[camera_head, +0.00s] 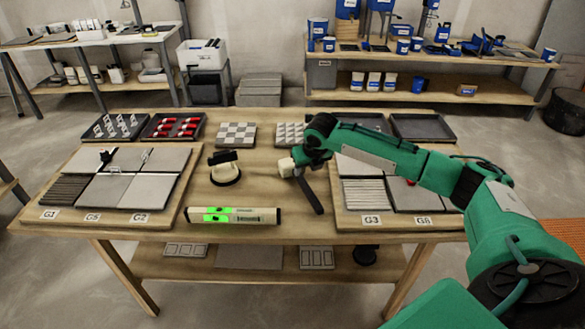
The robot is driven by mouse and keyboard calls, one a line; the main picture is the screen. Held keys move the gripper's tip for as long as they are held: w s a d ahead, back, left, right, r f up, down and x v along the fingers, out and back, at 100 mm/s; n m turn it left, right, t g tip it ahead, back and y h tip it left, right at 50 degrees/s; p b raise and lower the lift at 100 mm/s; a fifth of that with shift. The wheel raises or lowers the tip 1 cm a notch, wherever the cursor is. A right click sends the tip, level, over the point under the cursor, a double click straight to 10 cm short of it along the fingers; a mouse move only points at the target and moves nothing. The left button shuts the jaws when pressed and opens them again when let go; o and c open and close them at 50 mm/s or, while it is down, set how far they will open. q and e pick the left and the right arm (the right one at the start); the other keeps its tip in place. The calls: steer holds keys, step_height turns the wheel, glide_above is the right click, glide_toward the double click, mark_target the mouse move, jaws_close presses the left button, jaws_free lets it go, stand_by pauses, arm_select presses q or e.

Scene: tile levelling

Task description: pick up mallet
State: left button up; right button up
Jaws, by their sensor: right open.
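The mallet, with a pale head (286,167) and a dark handle (312,196), lies on the middle of the wooden table, its handle slanting toward the front right. My right gripper (304,163) is open at the mallet, close above the part where the head meets the handle. The gripper and wrist hide part of the mallet, and I cannot tell whether the fingers touch it. My left gripper is not in view.
A suction cup (224,170) stands left of the mallet, and a level with green lights (234,215) lies in front. Tile boards (178,216) flank the middle. Trays (174,135) and sample tiles (237,134) line the back.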

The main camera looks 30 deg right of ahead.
mark_target(302, 179)
steer(key=shift+x, duration=1.1)
steer(key=x, duration=0.4)
steer(key=shift+s+a+f+p, duration=0.1)
steer(key=shift+a+f+p, duration=0.1)
steer(key=shift+f+p, duration=0.15)
steer(key=shift+f, duration=0.15)
steer(key=c, duration=0.9)
jaws_close()
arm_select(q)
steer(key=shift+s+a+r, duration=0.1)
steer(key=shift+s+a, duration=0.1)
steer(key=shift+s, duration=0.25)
